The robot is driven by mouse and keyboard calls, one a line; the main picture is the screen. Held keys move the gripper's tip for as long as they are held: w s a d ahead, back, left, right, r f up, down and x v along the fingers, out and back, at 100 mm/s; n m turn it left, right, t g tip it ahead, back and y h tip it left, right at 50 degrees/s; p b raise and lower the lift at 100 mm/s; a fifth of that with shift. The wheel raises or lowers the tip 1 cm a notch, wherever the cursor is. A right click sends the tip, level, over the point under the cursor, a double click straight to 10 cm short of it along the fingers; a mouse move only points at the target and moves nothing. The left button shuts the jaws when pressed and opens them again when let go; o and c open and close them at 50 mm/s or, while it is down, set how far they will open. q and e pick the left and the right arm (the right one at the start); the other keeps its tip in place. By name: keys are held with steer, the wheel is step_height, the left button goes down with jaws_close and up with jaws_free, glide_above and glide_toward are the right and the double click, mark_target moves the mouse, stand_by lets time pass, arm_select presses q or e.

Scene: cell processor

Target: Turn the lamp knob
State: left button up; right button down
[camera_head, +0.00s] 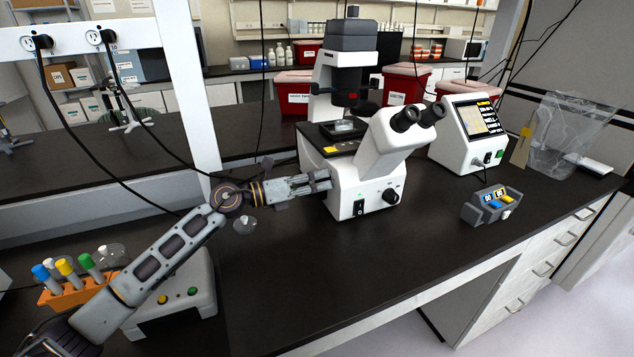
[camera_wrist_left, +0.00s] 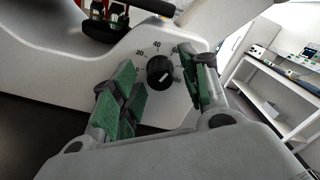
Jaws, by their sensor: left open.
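The white microscope (camera_head: 345,185) stands on the dark bench in the head view. My left gripper (camera_head: 322,181) reaches in from the left to the microscope's left side. It is open. In the left wrist view, a black round lamp knob (camera_wrist_left: 160,70) with a white pointer line and a numbered scale lies between the green-padded fingers of my left gripper (camera_wrist_left: 163,84). The fingers stand on either side of the knob, with gaps visible. This knob is hidden behind the gripper in the head view. Another black knob (camera_head: 390,195) is on the microscope's front. My right gripper is not in view.
An orange rack (camera_head: 62,293) with several capped tubes and a grey device (camera_head: 185,290) stand under my left arm. The bench front is clear.

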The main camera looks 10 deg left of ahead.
arm_select(q)
steer(key=v, duration=0.8)
stand_by(0.6)
steer(key=shift+d, duration=0.1)
stand_by(0.3)
steer(key=shift+f, duration=0.1)
